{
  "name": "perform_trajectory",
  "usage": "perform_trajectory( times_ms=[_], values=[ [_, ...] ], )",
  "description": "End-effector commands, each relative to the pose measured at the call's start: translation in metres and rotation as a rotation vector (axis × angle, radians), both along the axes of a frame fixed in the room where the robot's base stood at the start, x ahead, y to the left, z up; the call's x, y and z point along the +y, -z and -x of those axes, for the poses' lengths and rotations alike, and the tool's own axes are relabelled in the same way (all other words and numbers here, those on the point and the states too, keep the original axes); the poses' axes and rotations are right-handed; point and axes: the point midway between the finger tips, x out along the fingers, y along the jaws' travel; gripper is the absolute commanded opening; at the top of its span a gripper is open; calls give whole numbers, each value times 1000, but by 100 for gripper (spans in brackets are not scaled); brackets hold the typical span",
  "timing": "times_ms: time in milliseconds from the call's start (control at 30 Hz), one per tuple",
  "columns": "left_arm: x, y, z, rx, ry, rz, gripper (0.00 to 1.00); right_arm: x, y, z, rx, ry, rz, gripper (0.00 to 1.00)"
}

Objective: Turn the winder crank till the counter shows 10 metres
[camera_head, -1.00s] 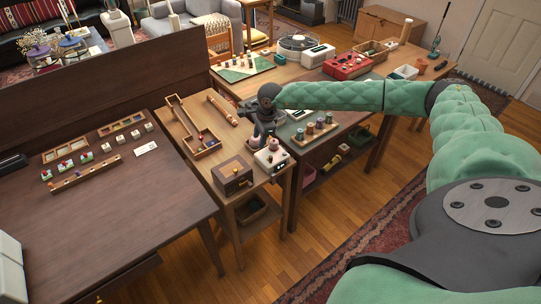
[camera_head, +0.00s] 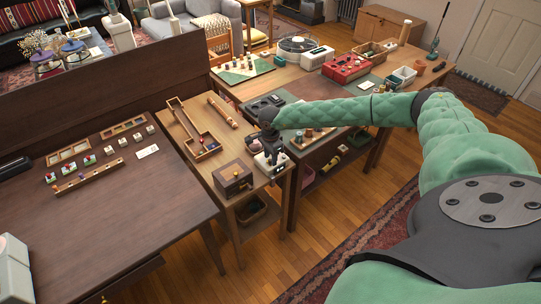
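A small pale device (camera_head: 262,165), which looks like the winder, stands at the front right end of the narrow wooden table. Its counter reading is too small to make out, and its crank cannot be told apart from my gripper. My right gripper (camera_head: 272,154) points down over this device, at or very near its top. Whether its fingers are open or closed on anything is too small to see. My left gripper is not in view.
A wooden box (camera_head: 233,178) stands just left of the device. A wooden tray (camera_head: 196,139) lies behind. A rack of spools (camera_head: 312,137) is partly behind my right forearm. A dark table (camera_head: 130,205) fills the left.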

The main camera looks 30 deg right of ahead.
Motion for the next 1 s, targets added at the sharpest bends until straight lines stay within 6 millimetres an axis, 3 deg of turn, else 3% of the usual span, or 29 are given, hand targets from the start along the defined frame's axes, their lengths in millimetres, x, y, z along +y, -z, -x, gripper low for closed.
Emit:
perform_trajectory(
  times_ms=[433, 633, 1000],
  values=[
    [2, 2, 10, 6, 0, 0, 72, 0, 10, 0, -1, 0, 0, 39],
    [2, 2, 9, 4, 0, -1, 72, 0, 10, 0, -1, 0, 0, 0],
    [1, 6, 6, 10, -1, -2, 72, 1, 12, 0, -1, 39, 0, 0]
  ],
)
